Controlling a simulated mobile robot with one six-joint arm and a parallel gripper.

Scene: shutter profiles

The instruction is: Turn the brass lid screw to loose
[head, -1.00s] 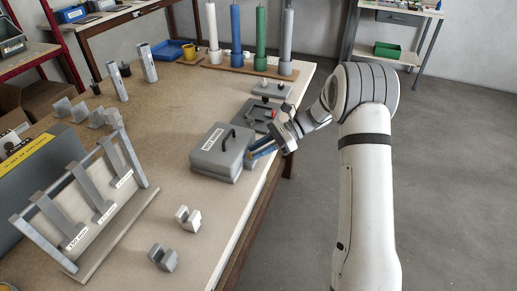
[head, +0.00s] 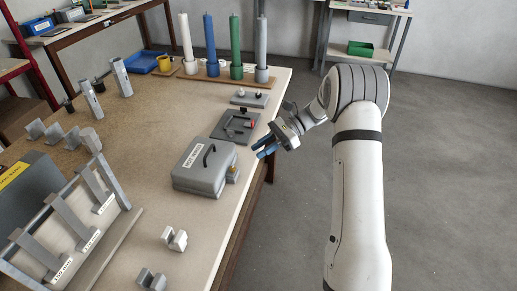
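The grey lidded box (head: 200,178) with a black handle and a white label stands near the right edge of the bench. A small brass-yellow part (head: 233,173), which looks like the lid screw, shows at its right side. It is too small to tell how far it is turned. My gripper (head: 264,149), with two blue fingers, is right of and beyond the box, past the bench edge. The fingers point left, look parted and hold nothing, and they are clear of the box and screw.
Coloured cylinders (head: 236,50) stand at the back. Grey blocks (head: 174,238) and a slanted rack (head: 80,235) are at the front. Floor right of the bench is open.

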